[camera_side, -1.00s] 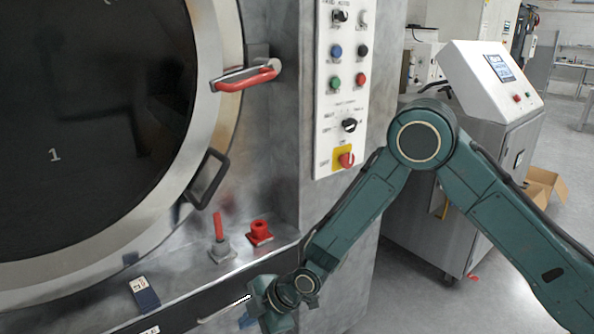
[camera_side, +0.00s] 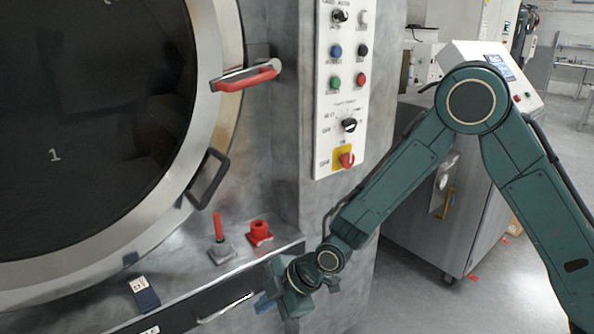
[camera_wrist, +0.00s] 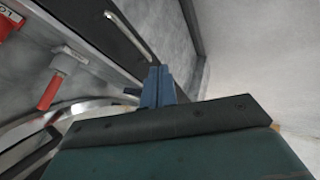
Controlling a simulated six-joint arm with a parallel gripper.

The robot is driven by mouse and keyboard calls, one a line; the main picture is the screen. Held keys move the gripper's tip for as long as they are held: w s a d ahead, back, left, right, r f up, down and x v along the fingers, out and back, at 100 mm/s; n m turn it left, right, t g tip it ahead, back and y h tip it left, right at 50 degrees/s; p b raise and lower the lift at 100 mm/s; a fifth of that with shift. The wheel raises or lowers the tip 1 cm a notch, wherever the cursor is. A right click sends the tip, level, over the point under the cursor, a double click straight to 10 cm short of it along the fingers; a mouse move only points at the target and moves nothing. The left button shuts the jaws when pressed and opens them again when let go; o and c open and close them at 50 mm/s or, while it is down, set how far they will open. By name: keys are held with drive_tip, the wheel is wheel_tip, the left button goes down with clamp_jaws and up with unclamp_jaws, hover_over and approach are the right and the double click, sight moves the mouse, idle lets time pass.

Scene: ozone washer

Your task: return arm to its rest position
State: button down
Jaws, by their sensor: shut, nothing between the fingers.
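My gripper (camera_side: 264,304) is low in front of the washer's lower front edge in the side view, beside the drawer handle (camera_side: 226,308). Its blue fingers (camera_wrist: 158,88) are together and empty in the wrist view. The drawer handle also shows in the wrist view (camera_wrist: 130,32), beyond the fingertips, and a gap appears to lie between them. My arm is bent, with its elbow raised in front of the console at the right.
The washer has a round door (camera_side: 215,130) with a red handle (camera_side: 246,79) and a button panel (camera_side: 343,90). A red-topped lever (camera_side: 219,228) and red fitting (camera_side: 260,232) stand on its ledge. A grey console (camera_side: 450,215) is behind my arm. Open floor (camera_side: 405,305) lies at right.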

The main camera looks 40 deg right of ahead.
drive_tip(key=s+d+r+m+h, duration=0.1)
drive_tip(key=s+d+r+m, duration=0.3)
drive_tip(key=d+r, duration=0.4)
drive_tip(key=s+d+r+m+h, duration=0.25)
drive_tip(key=s+d+r, duration=0.25)
drive_tip(key=r, duration=0.5)
drive_tip(key=s+d+r+m, duration=0.2)
drive_tip(key=s+d+m, duration=0.1)
drive_tip(key=s, duration=0.3)
drive_tip(key=s+d+r+m+h, duration=0.1)
drive_tip(key=s+d+r+m, duration=0.1)
drive_tip(key=s, duration=0.5)
drive_tip(key=s+d+r+m, duration=0.1)
drive_tip(key=s+d+m, duration=0.3)
drive_tip(key=s+d, duration=0.1)
drive_tip(key=shift+s+r+m, duration=0.35)
drive_tip(key=shift+s+r, duration=0.05)
drive_tip(key=shift+s, duration=0.3)
drive_tip(key=shift+h, duration=0.25)
